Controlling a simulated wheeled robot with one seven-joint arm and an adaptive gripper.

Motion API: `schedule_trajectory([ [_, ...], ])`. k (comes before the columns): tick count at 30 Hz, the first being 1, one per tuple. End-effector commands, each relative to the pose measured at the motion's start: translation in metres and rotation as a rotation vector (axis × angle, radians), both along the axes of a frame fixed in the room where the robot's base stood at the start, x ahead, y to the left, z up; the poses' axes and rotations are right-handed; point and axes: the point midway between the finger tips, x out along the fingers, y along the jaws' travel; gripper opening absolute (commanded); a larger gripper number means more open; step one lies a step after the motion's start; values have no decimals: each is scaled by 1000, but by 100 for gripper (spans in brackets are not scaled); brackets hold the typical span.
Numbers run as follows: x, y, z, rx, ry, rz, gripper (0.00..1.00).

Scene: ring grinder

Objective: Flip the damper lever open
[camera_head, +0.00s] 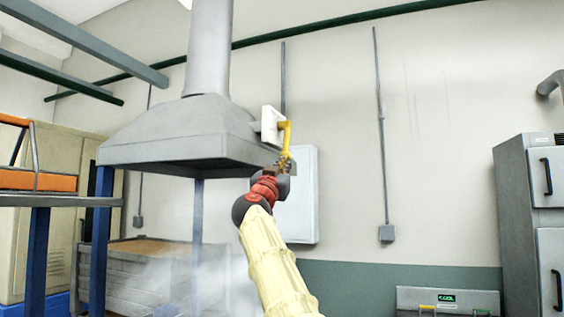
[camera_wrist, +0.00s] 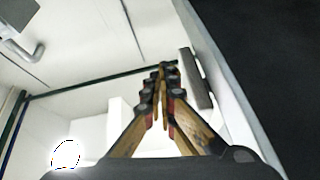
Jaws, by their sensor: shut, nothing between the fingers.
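The damper lever (camera_head: 287,136) is a yellow bar on a white plate (camera_head: 271,126) at the right side of the grey hood (camera_head: 185,130). It hangs downward from its upper end. My gripper (camera_head: 284,162) is at the lever's lower end in the head view; I cannot tell whether they touch. In the wrist view my gripper (camera_wrist: 162,72) has its tan fingers drawn together at the tips, with nothing between them. The lever cannot be made out clearly in the wrist view.
A white wall box (camera_head: 302,200) is behind my gripper. A grey cabinet (camera_head: 515,200) stands at the right. A rack with orange rails (camera_head: 55,183) is at the left. In the wrist view a dark bar (camera_wrist: 197,78) on a pale panel is close to the right of the fingers.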

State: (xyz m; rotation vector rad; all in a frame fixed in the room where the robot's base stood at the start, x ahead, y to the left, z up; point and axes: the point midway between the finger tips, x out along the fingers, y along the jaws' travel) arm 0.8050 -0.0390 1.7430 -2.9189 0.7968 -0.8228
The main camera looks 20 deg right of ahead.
Motion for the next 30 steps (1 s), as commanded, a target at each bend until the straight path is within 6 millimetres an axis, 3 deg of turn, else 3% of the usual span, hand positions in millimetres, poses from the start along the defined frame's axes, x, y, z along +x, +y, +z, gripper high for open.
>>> schedule_trajectory([
  [10,15,-10,-7,1,1,-1,0],
  [30,16,-12,-7,1,0,0,0],
])
